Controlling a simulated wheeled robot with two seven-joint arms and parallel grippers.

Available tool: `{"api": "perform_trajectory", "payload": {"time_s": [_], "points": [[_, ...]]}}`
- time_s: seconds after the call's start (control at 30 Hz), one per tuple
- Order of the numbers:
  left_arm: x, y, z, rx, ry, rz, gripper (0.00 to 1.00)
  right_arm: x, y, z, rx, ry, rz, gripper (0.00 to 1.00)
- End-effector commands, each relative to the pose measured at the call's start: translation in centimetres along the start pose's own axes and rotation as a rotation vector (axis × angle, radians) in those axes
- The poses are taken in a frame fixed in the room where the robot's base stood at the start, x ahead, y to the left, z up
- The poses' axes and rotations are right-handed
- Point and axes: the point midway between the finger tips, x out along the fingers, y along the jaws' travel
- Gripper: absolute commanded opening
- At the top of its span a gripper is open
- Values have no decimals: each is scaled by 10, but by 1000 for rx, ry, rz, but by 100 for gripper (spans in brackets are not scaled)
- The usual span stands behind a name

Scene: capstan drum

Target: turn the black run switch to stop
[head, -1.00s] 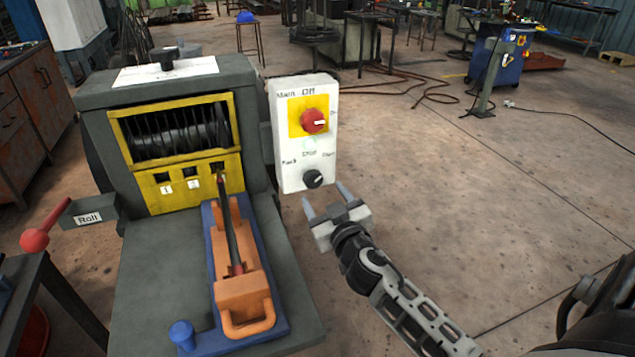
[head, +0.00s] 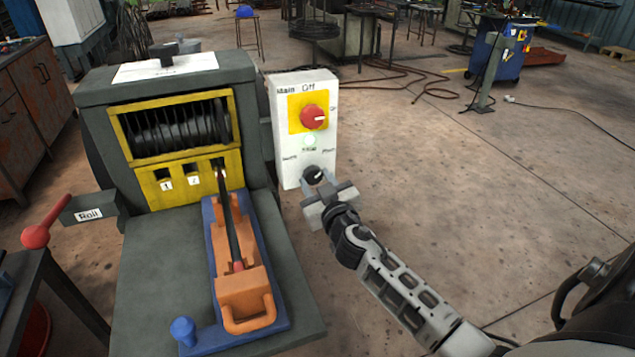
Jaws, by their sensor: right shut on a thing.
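The black run switch (head: 314,174) is a round knob with a pale pointer mark, low on the white control panel (head: 288,150). Small labels stand around it, one above and one to each side. My right gripper (head: 315,180) is at the knob, its fingers on either side of it and shut on it. The gripper hides the knob's lower part. My left gripper is not in view.
A red main switch (head: 313,116) on a yellow plate sits above the black knob, with a pale round lamp (head: 310,140) between them. The grey machine (head: 170,90) stands left of the panel, with an orange holder (head: 245,290) on its table.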

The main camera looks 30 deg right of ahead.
Motion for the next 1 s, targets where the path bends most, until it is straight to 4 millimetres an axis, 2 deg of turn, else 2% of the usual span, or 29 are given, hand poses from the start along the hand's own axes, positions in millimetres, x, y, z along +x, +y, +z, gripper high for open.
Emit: {"api": "perform_trajectory", "payload": {"time_s": [0.37, 1.0], "points": [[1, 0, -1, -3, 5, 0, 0, 0, 0, 1, -126, 0, 0, 16], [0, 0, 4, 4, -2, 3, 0, 0, -1, 1, -662, -1, -1, 16]]}}
